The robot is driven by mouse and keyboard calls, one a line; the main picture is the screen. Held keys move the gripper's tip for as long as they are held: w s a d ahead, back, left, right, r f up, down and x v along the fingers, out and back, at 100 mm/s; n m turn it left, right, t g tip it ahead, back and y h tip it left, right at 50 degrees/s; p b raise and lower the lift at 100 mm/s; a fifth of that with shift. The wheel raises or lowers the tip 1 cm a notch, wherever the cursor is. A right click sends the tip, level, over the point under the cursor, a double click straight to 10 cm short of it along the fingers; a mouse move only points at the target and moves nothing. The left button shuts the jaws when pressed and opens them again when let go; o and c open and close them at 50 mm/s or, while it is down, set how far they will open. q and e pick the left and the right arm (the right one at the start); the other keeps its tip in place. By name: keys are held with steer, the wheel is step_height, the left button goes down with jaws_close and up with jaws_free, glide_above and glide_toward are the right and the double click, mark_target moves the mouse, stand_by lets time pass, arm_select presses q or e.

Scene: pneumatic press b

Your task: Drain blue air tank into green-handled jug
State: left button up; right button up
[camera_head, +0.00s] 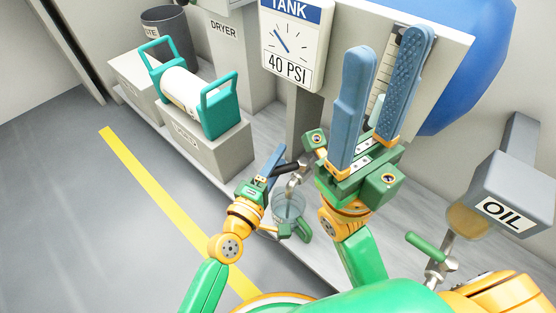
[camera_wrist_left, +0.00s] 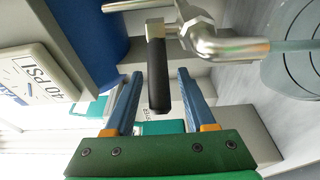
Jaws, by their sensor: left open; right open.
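The blue air tank (camera_head: 468,75) is at the upper right, behind a grey panel with a gauge (camera_head: 291,45) reading 40 PSI. The metal drain valve (camera_head: 295,178) has a black lever (camera_wrist_left: 159,75). A thin, pale stream (camera_wrist_left: 294,45) seems to run from its spout toward the clear jug (camera_head: 288,205). The jug stands below the spout, its green handle (camera_head: 302,231) toward me; its fill level is unclear. My left gripper (camera_head: 276,162) is open, with the lever between its fingers and gaps on both sides. My right gripper (camera_head: 390,42) is open, empty and raised before the panel.
An oil box (camera_head: 510,190) with a green-handled valve (camera_head: 425,246) is at the right. A teal-framed roll (camera_head: 190,90) sits on a grey box at the left, beside a dark bin (camera_head: 166,32). A yellow line (camera_head: 160,190) crosses the open floor.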

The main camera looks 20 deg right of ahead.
arm_select(q)
steer(key=p+v, duration=0.1)
steer(key=v, duration=0.6)
